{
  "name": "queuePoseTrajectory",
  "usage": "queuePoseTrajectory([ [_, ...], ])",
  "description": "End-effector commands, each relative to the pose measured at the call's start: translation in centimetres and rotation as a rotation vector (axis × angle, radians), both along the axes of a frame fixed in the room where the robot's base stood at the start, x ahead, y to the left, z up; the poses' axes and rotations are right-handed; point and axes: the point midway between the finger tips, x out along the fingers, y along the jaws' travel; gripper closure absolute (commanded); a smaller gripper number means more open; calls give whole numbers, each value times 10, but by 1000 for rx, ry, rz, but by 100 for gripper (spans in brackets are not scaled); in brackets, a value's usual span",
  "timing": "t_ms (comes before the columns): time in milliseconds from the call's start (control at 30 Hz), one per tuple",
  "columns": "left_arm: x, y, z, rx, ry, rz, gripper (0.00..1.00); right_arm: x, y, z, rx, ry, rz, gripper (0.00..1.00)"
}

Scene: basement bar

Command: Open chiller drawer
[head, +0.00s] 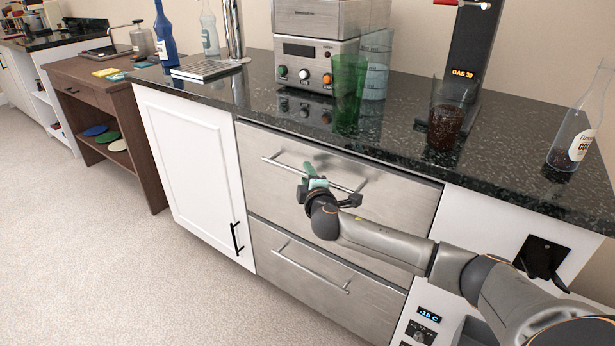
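Two brushed-steel chiller drawers sit one above the other under the dark counter. The upper drawer (385,190) has a long bar handle (285,168) and is closed. The lower drawer (290,300) has its own bar handle (312,271) and is also closed. My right gripper (313,180), with green finger pads, is at the upper handle and overlaps the middle of the bar. Whether its fingers are around the bar or only in front of it is unclear. My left gripper is not in view.
A white cabinet door (190,165) with a black handle is left of the drawers. The speckled counter (290,135) holds bottles, glasses and a machine (312,65). A display (429,314) reading -18 C is at lower right. The carpet in front is clear.

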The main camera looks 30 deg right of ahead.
Motion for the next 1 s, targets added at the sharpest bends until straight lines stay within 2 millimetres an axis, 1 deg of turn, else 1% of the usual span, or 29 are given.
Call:
queuePoseTrajectory([
  [33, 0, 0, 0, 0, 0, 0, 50, 0, 0, 0, 0, 0, 0, 66],
  [333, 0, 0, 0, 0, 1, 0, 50, 0, 0, 0, 0, 0, 0, 100],
  [1000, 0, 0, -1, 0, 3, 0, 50, 0, 0, 0, -1, 1, -1, 100],
])
